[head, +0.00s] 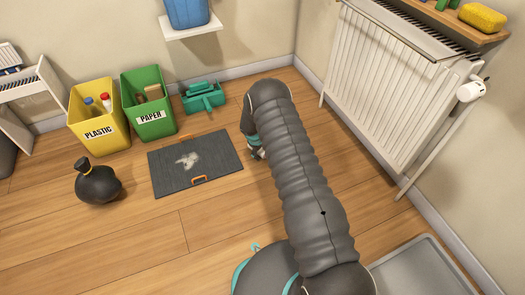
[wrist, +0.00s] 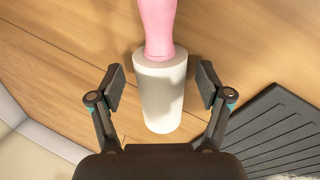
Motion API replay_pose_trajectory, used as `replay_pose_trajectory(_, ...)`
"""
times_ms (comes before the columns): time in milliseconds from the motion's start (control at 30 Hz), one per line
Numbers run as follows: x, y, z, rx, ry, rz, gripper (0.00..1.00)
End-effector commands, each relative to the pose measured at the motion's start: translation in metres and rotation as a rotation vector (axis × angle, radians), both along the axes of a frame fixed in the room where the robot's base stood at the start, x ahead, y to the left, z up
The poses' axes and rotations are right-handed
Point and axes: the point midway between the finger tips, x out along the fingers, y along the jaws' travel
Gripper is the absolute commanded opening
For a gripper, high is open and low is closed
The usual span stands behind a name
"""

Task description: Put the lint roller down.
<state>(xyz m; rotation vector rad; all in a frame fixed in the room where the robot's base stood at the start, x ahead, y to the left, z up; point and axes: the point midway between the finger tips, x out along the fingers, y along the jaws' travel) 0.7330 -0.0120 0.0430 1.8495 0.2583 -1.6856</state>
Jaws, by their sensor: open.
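The lint roller (wrist: 162,95) has a white roll and a pink handle (wrist: 158,25). In the wrist view it is over the wooden floor, with its handle pointing to the top of the picture. My gripper (wrist: 161,87) is open, with one finger on each side of the white roll. A gap shows between each finger and the roll. In the head view my gripper (head: 256,148) is partly hidden behind my arm, low near the floor, and the lint roller is hidden there.
A dark mat (head: 218,160) with a pale dusty patch lies left of my gripper. A radiator (head: 385,85) is at right; bare floor lies between.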

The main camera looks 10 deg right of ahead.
Motion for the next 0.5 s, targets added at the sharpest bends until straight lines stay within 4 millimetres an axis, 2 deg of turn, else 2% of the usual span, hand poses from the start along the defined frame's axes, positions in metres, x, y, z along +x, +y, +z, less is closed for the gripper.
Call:
replay_pose_trajectory(300, -0.009, 0.016, 0.06, 0.001, -0.003, 0.001, 0.78)
replay_pose_trajectory(500, -0.015, 0.025, 0.092, 0.0, -0.002, 0.002, 0.78)
